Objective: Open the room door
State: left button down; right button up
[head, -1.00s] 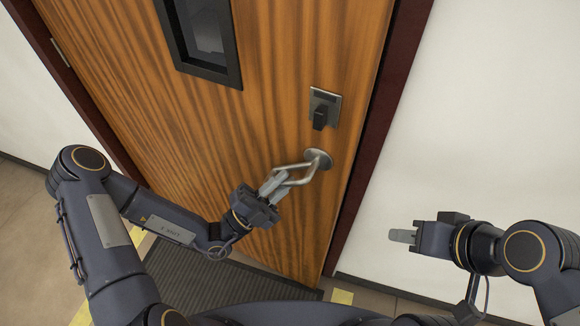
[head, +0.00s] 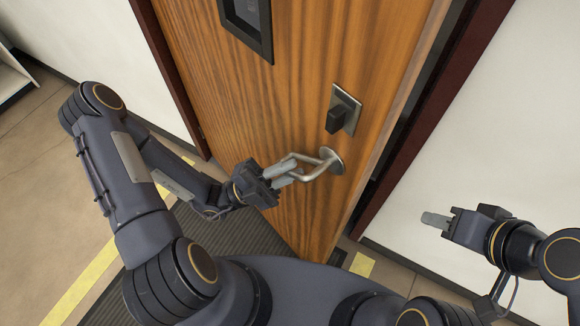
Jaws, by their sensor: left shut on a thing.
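The wooden room door (head: 240,110) stands ajar in the head view. A dark gap shows between its right edge and the dark red frame (head: 440,110). A silver lever handle (head: 325,163) sits on the door's right part, below a lock plate with a black thumb-turn (head: 343,112). My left gripper (head: 284,174) is shut on the handle's lever, its fingers around the free end. My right gripper (head: 436,219) is at the right, in front of the white wall and apart from the door. Its fingertips overlap from this angle, so its opening is unclear.
A dark window (head: 247,22) is set in the door's upper part. A dark ribbed mat (head: 215,235) lies on the floor below, with yellow tape (head: 85,285) beside it. White wall (head: 485,130) is close on the right. A white shelf (head: 12,75) stands at far left.

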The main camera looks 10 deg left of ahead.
pick_arm(q)
jog(key=c, duration=1.4)
grip_release()
jog(key=shift+f, duration=0.1)
jog(key=b+v, duration=0.2)
jog(key=v, duration=0.5)
jog(key=shift+a+f, duration=0.2)
jog(key=shift+a, duration=0.15)
